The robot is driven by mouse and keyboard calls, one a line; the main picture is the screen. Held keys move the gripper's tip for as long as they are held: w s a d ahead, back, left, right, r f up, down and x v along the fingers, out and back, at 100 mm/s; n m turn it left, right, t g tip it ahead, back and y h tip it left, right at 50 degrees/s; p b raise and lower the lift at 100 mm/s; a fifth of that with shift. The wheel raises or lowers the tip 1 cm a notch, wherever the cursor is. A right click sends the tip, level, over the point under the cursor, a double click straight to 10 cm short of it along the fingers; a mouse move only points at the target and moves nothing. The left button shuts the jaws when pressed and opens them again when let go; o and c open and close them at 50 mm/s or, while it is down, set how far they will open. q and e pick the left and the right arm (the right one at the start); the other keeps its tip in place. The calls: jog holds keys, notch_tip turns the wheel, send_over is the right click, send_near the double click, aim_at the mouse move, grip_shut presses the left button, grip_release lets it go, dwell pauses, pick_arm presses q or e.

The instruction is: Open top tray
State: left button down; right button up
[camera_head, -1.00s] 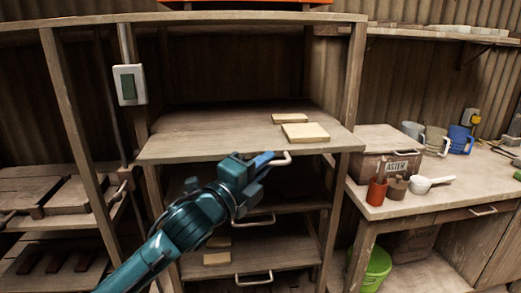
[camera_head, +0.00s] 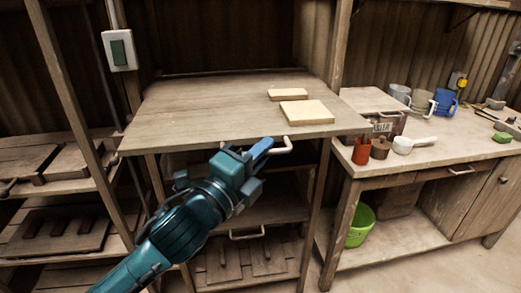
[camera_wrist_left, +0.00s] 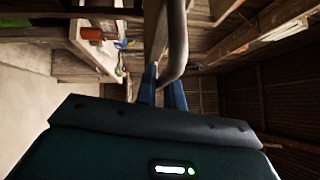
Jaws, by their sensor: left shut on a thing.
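The top tray (camera_head: 215,108) is a wooden board in the shelf rack, pulled out toward me, with two pale tiles on it: a smaller one (camera_head: 287,94) behind a larger one (camera_head: 307,112). Its pale metal handle (camera_head: 283,147) is at the front edge. My left gripper (camera_head: 268,150) is shut on this handle. In the left wrist view, the handle (camera_wrist_left: 176,45) runs between the blue fingers (camera_wrist_left: 163,88). My right gripper is not in view.
A lower tray with a handle (camera_head: 247,236) sits below. A workbench at right holds a red container (camera_head: 361,151), a white scoop (camera_head: 412,144) and mugs. A green bucket (camera_head: 361,226) stands under it. A switch box (camera_head: 119,50) is at left.

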pick_arm(q)
jog(key=c, duration=1.5)
grip_release()
